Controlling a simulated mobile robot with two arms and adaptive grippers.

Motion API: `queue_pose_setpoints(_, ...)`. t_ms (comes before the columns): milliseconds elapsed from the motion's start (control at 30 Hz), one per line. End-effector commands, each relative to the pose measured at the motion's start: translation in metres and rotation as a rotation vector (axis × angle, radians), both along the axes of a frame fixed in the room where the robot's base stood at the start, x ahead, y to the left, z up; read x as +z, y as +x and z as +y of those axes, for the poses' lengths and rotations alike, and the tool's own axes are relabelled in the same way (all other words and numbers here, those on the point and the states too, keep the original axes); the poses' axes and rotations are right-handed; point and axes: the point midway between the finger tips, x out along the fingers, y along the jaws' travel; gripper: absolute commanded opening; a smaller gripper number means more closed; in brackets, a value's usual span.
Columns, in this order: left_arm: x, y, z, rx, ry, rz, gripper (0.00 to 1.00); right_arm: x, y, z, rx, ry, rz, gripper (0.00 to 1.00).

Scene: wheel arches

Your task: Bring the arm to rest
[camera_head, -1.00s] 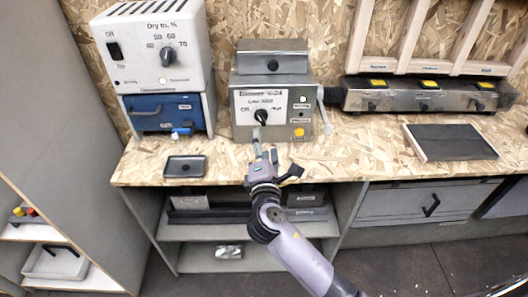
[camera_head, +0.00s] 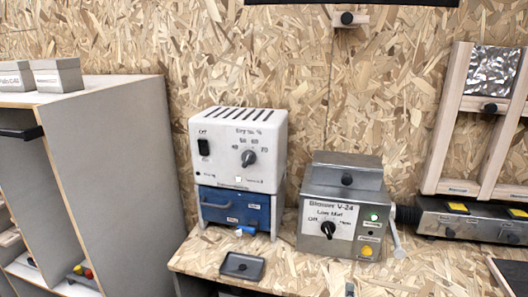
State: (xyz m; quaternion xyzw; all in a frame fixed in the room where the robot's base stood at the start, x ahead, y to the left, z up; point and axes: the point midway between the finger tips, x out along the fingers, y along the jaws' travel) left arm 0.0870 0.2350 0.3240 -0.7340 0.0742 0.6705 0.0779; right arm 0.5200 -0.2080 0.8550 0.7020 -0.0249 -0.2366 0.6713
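The grey blower box (camera_head: 341,212), labelled "Blower V-24", stands on the chipboard worktop (camera_head: 300,277). Its black knob (camera_head: 328,230) is on the front, beside a lit green lamp (camera_head: 374,217) and a yellow button (camera_head: 367,250). A small grey tip, apparently of my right gripper (camera_head: 350,289), shows at the bottom edge, in front of the blower and apart from its knob. The rest of that gripper and its arm is out of frame, so its opening is hidden. My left gripper is not in view.
A white dryer unit (camera_head: 239,150) on a blue drawer box (camera_head: 236,208) stands left of the blower. A small dark tray (camera_head: 242,266) lies in front. A grey cabinet (camera_head: 118,180) bounds the left. A dark control strip (camera_head: 470,222) and wooden frame (camera_head: 450,120) are right.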

Motion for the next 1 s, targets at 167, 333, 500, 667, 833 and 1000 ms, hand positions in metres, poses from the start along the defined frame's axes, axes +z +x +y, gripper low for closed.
queue_pose_setpoints(167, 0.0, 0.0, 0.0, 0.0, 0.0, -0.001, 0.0, -0.068, -0.087, -0.022, -0.243, 0.508, 0.206, 0.6)
queue_pose_setpoints(333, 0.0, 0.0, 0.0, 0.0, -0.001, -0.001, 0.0, -0.095, -0.147, -0.019, -0.41, 0.784, 0.34, 0.6)
queue_pose_setpoints(500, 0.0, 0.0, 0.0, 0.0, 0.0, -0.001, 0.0, -0.106, -0.197, -0.011, -0.551, 0.976, 0.45, 0.6)
queue_pose_setpoints(667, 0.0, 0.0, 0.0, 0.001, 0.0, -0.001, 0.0, -0.108, -0.239, -0.001, -0.67, 1.115, 0.548, 0.6)
queue_pose_setpoints(833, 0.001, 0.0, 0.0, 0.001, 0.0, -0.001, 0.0, -0.133, -0.243, 0.004, -0.712, 1.147, 0.587, 0.6)
queue_pose_setpoints(1000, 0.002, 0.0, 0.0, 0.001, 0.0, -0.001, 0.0, -0.171, -0.236, 0.005, -0.717, 1.139, 0.6, 0.6)
